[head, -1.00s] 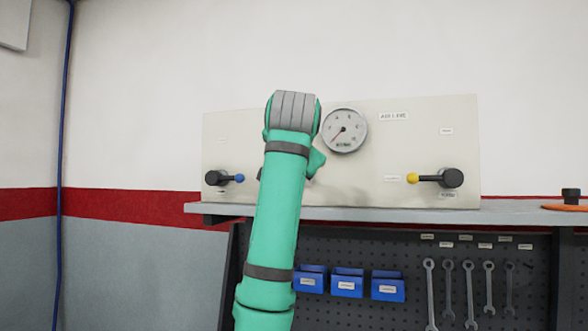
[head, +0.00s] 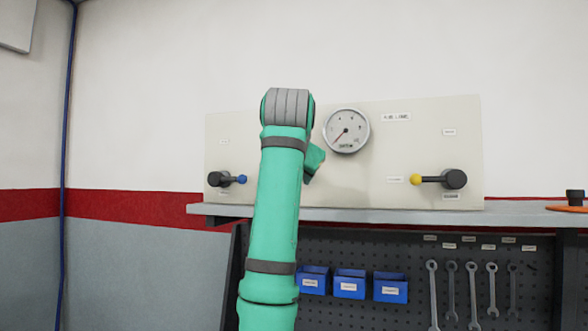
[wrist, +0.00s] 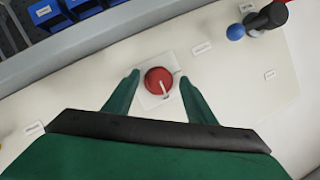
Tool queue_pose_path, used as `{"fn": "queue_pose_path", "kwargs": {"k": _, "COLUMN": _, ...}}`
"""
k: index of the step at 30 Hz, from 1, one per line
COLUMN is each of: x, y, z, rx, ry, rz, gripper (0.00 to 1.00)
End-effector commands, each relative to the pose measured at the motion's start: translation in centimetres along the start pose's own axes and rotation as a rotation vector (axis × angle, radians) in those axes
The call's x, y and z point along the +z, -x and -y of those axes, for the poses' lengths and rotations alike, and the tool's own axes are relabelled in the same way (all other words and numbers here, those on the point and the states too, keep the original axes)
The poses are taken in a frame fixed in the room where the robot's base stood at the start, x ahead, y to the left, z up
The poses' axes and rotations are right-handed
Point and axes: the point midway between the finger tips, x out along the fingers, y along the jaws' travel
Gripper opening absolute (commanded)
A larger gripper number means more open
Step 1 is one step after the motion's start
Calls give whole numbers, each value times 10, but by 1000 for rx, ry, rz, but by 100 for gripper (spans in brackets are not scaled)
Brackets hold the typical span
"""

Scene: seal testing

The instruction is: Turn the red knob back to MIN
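The red knob (wrist: 159,81) shows in the wrist view, on a square white plate on the cream panel, with a white pointer line on its face. In the head view my arm hides it. My gripper (wrist: 158,82) is open, with one green finger on each side of the knob in the picture and a gap on both sides. I cannot tell how far the fingertips are from the panel. The MIN mark is too small to read. The gauge (head: 347,131) on the panel has its red needle pointing to the lower left.
A black lever with a blue tip (head: 241,179) is at the panel's left, and one with a yellow tip (head: 416,180) at its right. The panel (head: 400,150) stands on a grey shelf (head: 380,214). Blue bins (head: 349,284) and wrenches (head: 434,295) hang below.

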Motion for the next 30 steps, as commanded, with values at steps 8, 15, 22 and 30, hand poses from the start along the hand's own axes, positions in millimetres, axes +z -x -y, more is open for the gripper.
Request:
{"fn": "queue_pose_path", "kwargs": {"k": 8, "x": -2, "y": 3, "z": -1, "rx": 1, "ry": -2, "rz": -3, "gripper": 50}}
{"fn": "queue_pose_path", "kwargs": {"k": 15, "x": -1, "y": 34, "z": 2, "rx": -4, "ry": -2, "rz": -4, "gripper": 50}}
{"fn": "queue_pose_path", "kwargs": {"k": 22, "x": 0, "y": 77, "z": 4, "rx": -5, "ry": 0, "rz": -1, "gripper": 50}}
{"fn": "queue_pose_path", "kwargs": {"k": 30, "x": 2, "y": 104, "z": 4, "rx": -5, "ry": 1, "rz": 2, "gripper": 50}}
